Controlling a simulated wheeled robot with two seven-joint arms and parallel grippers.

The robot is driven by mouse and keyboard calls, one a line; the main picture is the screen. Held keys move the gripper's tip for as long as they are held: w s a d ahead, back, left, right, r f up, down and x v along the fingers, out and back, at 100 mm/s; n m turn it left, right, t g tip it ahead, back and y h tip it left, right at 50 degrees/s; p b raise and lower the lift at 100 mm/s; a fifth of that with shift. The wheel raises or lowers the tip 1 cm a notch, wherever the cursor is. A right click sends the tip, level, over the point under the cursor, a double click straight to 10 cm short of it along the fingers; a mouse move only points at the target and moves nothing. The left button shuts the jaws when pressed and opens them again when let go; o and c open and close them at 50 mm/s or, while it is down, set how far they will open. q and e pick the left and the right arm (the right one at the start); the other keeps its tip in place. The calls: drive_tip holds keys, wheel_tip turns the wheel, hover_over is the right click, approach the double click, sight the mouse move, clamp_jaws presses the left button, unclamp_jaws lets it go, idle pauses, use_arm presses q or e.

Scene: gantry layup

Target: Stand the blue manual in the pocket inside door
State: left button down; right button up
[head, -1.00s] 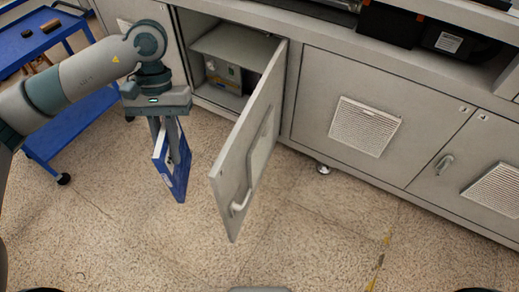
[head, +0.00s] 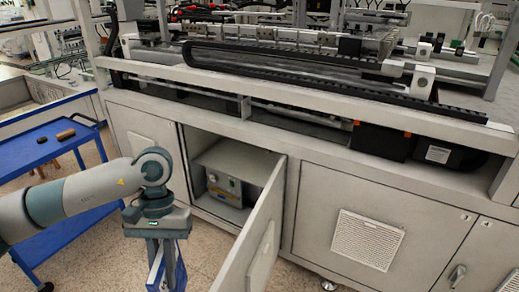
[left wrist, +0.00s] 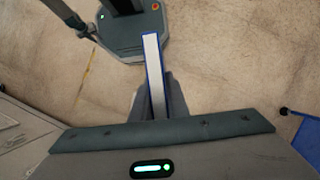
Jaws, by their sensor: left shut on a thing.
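My left gripper (head: 166,258) is shut on the blue manual (head: 155,270), which hangs upright below it in the head view, its lower part cut off by the frame. In the left wrist view the manual (left wrist: 154,75) shows edge-on, white pages between blue covers, between the fingers. The cabinet door (head: 252,240) stands open to the right of the gripper, apart from the manual. I see its outer face; its inner face and any pocket there are turned away and hidden. My right gripper is not in view.
The open cabinet holds a grey box-shaped unit (head: 224,185). A blue cart (head: 60,150) with small dark items stands at left. The gantry machine (head: 300,65) runs above the cabinets. Speckled floor (head: 205,243) lies free between manual and door.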

use_arm(q)
drive_tip(key=x, duration=0.4)
drive_tip(key=w+x, duration=0.1)
drive_tip(key=x, duration=0.9)
drive_tip(key=shift+w+f, duration=0.25)
drive_tip(key=shift+f, duration=0.2)
